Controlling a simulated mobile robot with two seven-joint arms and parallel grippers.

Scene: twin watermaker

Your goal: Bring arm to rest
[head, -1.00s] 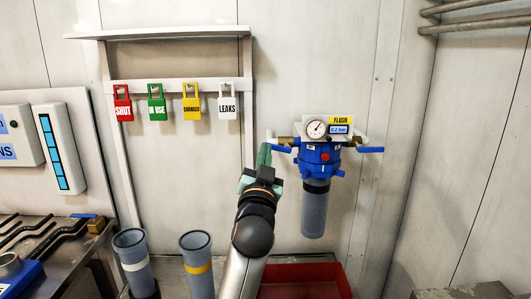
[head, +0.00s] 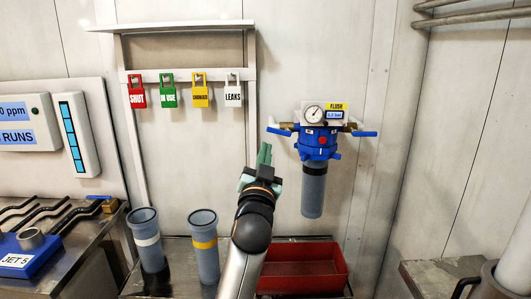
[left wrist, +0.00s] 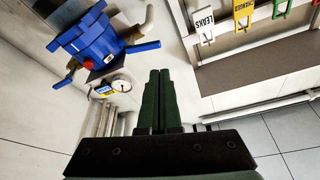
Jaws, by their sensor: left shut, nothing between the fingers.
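My left gripper (head: 264,155) is shut and empty, with its green fingers together and pointing up. It is in front of the wall, to the left of the blue filter housing (head: 317,143) and apart from it. The left wrist view also shows the shut fingers (left wrist: 157,75), with the blue housing (left wrist: 88,42) at upper left. My left arm comes up from the bottom of the head view. My right gripper is not in view.
A rack holds red, green, yellow and white tags (head: 233,91) left of the gripper. Two grey canisters (head: 204,245) stand below left. A red tray (head: 300,287) lies below the filter. A blue block (head: 28,258) is at far left. Open space surrounds the gripper.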

